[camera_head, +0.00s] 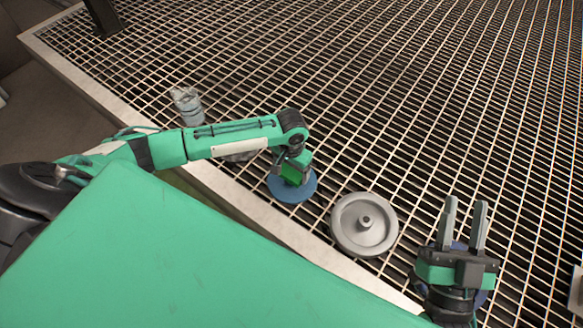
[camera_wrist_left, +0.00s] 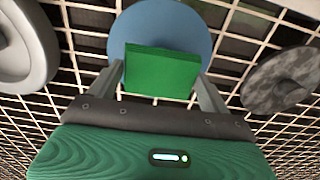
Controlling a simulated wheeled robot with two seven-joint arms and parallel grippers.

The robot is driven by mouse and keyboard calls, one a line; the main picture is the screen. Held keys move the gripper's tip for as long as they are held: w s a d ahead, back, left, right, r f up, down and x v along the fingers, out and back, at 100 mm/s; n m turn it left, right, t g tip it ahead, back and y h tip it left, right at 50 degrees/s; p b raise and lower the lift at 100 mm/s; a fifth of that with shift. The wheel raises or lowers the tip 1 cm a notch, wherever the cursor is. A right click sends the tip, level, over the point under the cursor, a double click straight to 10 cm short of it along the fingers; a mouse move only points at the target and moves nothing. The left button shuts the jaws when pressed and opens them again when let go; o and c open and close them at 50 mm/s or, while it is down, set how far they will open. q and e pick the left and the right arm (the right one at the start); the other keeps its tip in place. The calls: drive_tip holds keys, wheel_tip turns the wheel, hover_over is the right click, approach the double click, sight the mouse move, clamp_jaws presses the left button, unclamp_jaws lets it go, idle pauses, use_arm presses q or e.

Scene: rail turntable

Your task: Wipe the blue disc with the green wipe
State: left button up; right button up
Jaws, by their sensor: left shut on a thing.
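The blue disc (camera_head: 291,190) lies on the metal grating, in the middle of the head view. It also fills the top centre of the left wrist view (camera_wrist_left: 170,30). The green wipe (camera_wrist_left: 160,72) is a green block between the fingers of my left gripper (camera_wrist_left: 160,85). My left gripper is shut on it, over the disc. The wipe overlaps the near part of the disc in the wrist view. I cannot tell whether it touches the disc. My right gripper (camera_head: 466,215) is open and empty at the right, with its fingers pointing up in the picture.
A light grey disc (camera_head: 364,225) with a central knob lies right of the blue disc. A mottled grey disc (camera_wrist_left: 280,78) shows at the right of the wrist view. A grey, clear-looking object (camera_head: 187,106) stands near the pale border (camera_head: 98,92).

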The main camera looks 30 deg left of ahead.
use_arm(q)
drive_tip(key=shift+f, duration=0.4)
